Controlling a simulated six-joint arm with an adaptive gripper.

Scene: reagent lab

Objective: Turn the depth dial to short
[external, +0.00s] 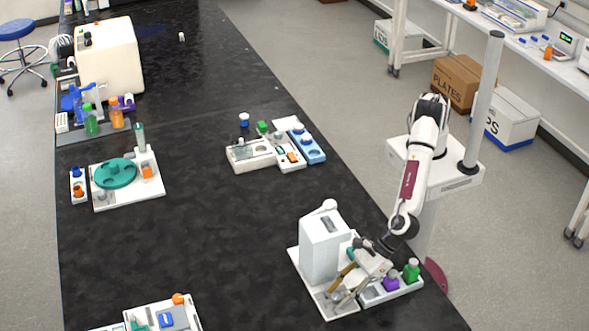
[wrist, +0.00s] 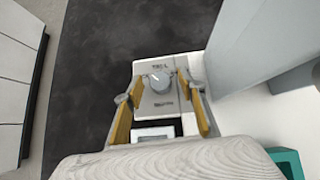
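The depth dial (wrist: 157,82) is a round grey knob with a light mark near its upper right edge. It sits on a pale panel with small dark lettering above and below it; the words are too small to read surely. My gripper (wrist: 162,90) is open, with one tan-padded finger on each side of the dial and gaps visible between. I cannot tell how far above the panel the fingertips are. In the external view my gripper (external: 342,290) is low over the white device base (external: 312,290), pointing down to the left, and it hides the dial there.
A tall light-grey housing (external: 325,245) stands close beside my gripper; its wall (wrist: 255,45) fills the wrist view's upper right. Purple (external: 391,283) and green (external: 411,271) bottles stand close on the right. The black bench (external: 220,240) left of the device is clear.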

